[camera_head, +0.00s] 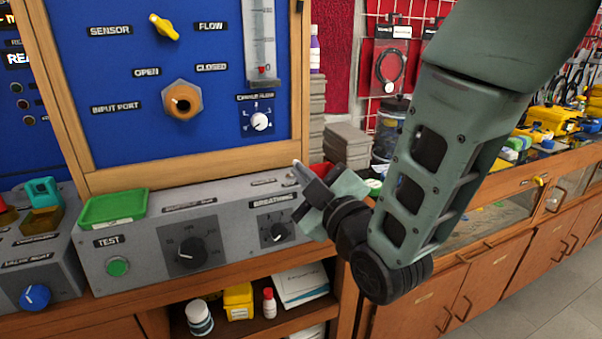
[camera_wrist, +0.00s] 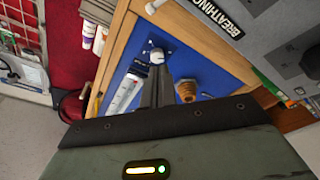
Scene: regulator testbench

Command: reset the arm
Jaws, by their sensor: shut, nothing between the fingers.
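My arm comes down from the upper right in the head view, and my gripper (camera_head: 299,169) is at its end, in front of the grey control box's right part. Its fingers are shut and empty, pointing up and left, near the lower right corner of the blue panel (camera_head: 120,65). In the wrist view the closed fingers (camera_wrist: 160,72) point toward the blue panel. I cannot tell whether the fingertips touch anything. The grey control box (camera_head: 140,235) carries a black breathing knob (camera_head: 278,232), partly beside my gripper, another black knob (camera_head: 190,252) and a green test button (camera_head: 118,266).
The blue panel has a yellow selector (camera_head: 163,27), a brass input port (camera_head: 182,101) and a white knob (camera_head: 260,121). A green tray (camera_head: 112,208) sits on the box. Bottles and a yellow container (camera_head: 238,301) stand on the shelf below. Wooden cabinets (camera_head: 480,290) line the right; floor shows at lower right.

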